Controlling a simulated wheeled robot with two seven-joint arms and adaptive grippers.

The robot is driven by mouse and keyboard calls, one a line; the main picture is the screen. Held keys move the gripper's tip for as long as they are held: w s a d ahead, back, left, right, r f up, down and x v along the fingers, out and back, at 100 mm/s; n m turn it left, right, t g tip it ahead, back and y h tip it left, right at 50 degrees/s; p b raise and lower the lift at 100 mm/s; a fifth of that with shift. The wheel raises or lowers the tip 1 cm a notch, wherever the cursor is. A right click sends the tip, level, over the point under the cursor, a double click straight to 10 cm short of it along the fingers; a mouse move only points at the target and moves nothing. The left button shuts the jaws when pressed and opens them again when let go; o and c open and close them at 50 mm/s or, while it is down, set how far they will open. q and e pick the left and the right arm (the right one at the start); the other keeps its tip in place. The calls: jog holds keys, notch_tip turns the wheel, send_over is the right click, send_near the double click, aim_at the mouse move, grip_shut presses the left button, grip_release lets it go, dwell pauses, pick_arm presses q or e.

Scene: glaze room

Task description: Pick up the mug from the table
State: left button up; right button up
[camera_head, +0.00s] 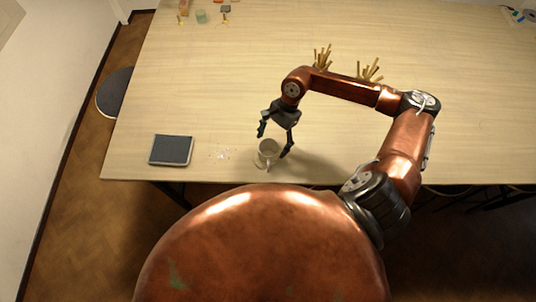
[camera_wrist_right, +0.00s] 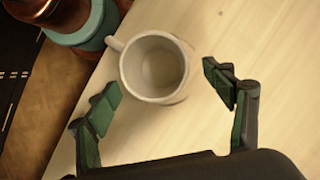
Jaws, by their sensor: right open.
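A pale mug (camera_head: 268,150) stands upright near the front edge of the table (camera_head: 230,90). The right wrist view shows the mug (camera_wrist_right: 154,67) from above, empty inside, with its handle pointing to the left. My right gripper (camera_head: 273,144) is open, reaching down over the table at the mug. In the right wrist view the gripper's two fingers (camera_wrist_right: 162,98) are spread wide, and the mug lies just beyond and between their tips. I see no finger closed on the mug. My left gripper is in neither view.
A dark flat pad (camera_head: 171,150) lies left of the mug, with small pale specks (camera_head: 222,153) between them. Bundles of wooden sticks (camera_head: 322,57) (camera_head: 370,70) stand behind my right arm. Small items (camera_head: 201,16) sit at the far left. The table's middle left is clear.

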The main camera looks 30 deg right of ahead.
aim_at(267, 154)
jog(key=x, duration=0.1)
jog(key=p+x, duration=0.1)
jog(key=x, duration=0.1)
jog(key=p+x, duration=0.1)
jog(key=x, duration=0.1)
jog(key=shift+s+a, duration=0.2)
jog(key=shift+a, duration=0.1)
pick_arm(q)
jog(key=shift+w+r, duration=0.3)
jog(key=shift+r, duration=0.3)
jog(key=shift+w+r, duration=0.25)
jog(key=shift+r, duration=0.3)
pick_arm(e)
jog(key=shift+a+f, duration=0.1)
jog(key=shift+f, duration=0.3)
jog(key=shift+c, duration=0.3)
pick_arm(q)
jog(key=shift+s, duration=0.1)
pick_arm(e)
jog(key=c, duration=1.5)
jog(key=shift+r, duration=0.15)
